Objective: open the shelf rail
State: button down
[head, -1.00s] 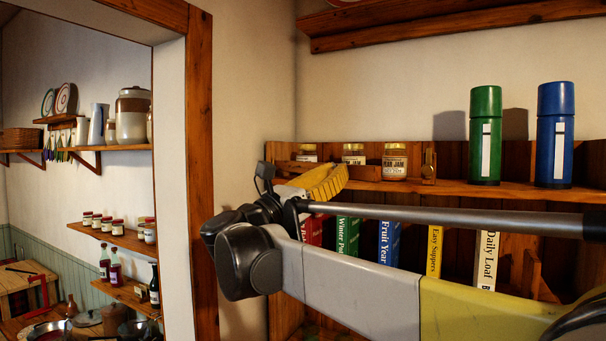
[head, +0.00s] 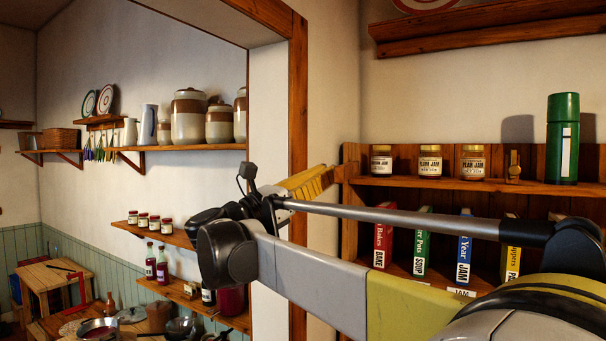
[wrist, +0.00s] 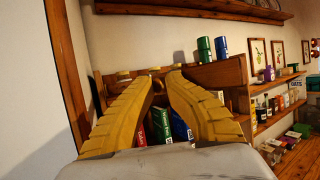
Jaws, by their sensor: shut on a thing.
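My gripper (head: 318,178) has yellow ribbed fingers and reaches to the left end of the jam shelf. In the wrist view my gripper (wrist: 158,76) has its fingertips close together around a small brown wooden piece, the shelf rail (wrist: 157,84). In the head view, the short visible part of the rail (head: 346,172) juts out at the shelf's left end, beside my fingertips. The rest is hidden by the fingers. A brass catch (head: 513,166) stands right of the jars.
A green flask (head: 563,138) stands right of the catch. Books (head: 464,247) stand on the shelf below, partly behind my arm. A wooden door frame (head: 298,110) is close on the left. A higher shelf (head: 480,34) hangs above.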

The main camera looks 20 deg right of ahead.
jog(key=shift+w+a+r+m+g, duration=0.3)
jog(key=shift+w+a+r+g, duration=0.05)
jog(key=shift+w+a+g, duration=0.15)
jog(key=c, duration=1.6)
grip_release()
jog(key=o, duration=0.3)
jog(key=shift+w+d, duration=0.1)
jog(key=shift+d, duration=0.15)
jog(key=shift+f, duration=0.2)
jog(key=v, duration=1.2)
jog(key=shift+f, duration=0.15)
